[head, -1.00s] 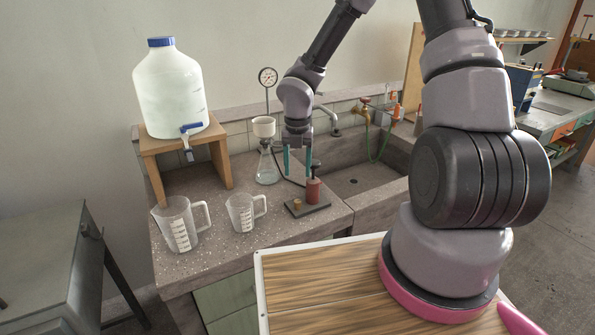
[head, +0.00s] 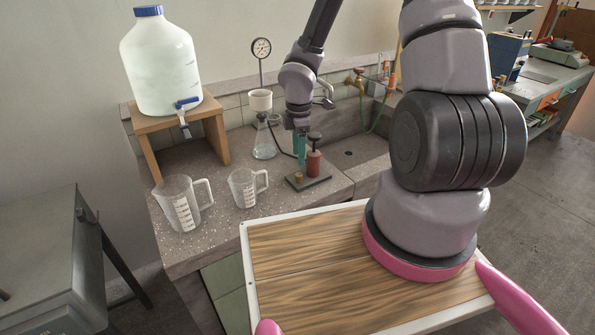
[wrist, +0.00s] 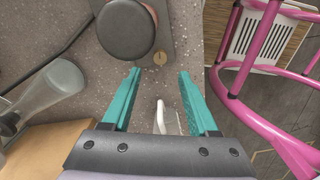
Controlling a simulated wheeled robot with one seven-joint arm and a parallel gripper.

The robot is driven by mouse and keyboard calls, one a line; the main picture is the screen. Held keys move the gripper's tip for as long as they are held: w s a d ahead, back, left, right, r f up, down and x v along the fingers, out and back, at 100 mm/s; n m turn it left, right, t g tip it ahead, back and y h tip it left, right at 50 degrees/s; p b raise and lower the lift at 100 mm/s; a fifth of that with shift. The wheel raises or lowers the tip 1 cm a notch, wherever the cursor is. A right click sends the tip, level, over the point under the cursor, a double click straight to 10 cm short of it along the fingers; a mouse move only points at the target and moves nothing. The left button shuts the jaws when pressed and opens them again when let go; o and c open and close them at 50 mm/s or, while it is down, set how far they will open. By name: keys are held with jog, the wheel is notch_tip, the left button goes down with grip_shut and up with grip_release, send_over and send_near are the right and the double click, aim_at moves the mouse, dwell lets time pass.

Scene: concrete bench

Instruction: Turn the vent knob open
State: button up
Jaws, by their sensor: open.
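The hand pump is a red cylinder (head: 313,163) with a black top handle (wrist: 125,28), upright on a dark base plate (head: 312,183). A small brass knob (head: 298,177), which looks like the vent knob, sits at the plate's front left; it also shows in the wrist view (wrist: 160,58). My gripper (head: 300,164) points down beside the pump, its teal fingers overlapping in the head view. In the wrist view my gripper (wrist: 159,72) is open and empty, its fingertips apart on either side of the knob's line. I see no finger touching the knob.
A flask with a funnel (head: 263,140) stands behind left, joined by a dark hose. Two measuring jugs (head: 178,208) (head: 243,190) stand at the bench front. A water jug (head: 163,65) sits on a wooden stand (head: 215,140). A sink (head: 350,155) lies right.

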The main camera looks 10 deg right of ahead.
aim_at(299, 174)
notch_tip(299, 174, down, 7)
jog(key=shift+f, duration=0.1)
dwell(0.3)
